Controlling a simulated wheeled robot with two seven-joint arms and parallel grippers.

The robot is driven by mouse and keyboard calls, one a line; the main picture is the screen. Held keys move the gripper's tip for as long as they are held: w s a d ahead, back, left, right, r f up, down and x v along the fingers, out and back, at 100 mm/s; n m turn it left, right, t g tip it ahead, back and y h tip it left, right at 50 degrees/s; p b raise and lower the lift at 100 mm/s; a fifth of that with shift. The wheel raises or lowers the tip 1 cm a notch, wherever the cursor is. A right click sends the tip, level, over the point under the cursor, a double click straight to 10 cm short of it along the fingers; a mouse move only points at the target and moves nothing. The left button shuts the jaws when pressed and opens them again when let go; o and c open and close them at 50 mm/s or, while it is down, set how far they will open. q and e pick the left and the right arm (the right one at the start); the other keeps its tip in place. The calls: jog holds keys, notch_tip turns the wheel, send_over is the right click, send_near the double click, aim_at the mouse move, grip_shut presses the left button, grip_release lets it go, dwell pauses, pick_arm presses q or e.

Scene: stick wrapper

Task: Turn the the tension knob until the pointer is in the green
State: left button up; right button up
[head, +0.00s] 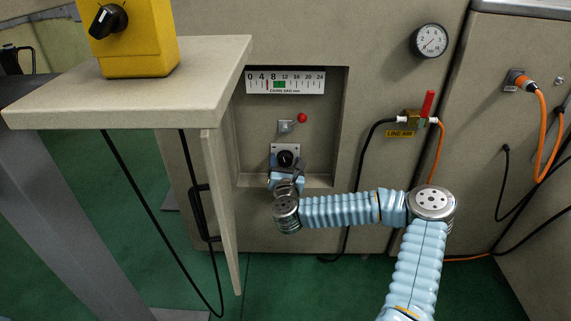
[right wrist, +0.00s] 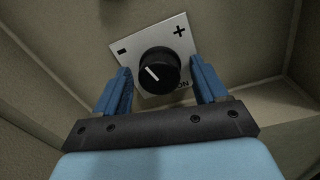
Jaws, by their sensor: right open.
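The tension knob (head: 286,158) is a black round knob on a pale plate inside a recess in the machine panel. In the right wrist view the knob (right wrist: 159,71) has a white line pointing to the upper left, and its plate shows minus and plus marks. A white scale (head: 286,80) numbered 0 to 24 sits above, with a green band (head: 280,85). A thin red pointer (head: 267,85) stands just left of the green. My right gripper (right wrist: 162,86) is open, one blue finger on each side of the knob. It holds nothing. My left gripper is out of view.
A small red-tipped lever (head: 301,118) is above the knob. The recess walls surround my right gripper. An open panel door (head: 221,205) and a shelf with a yellow box (head: 135,40) are at left. A valve with a red handle (head: 427,105) and hoses are at right.

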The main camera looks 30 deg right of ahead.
jog(key=c, duration=1.1)
jog(key=shift+o, duration=0.2)
jog(key=shift+r+n, duration=0.1)
jog(key=shift+n, duration=0.2)
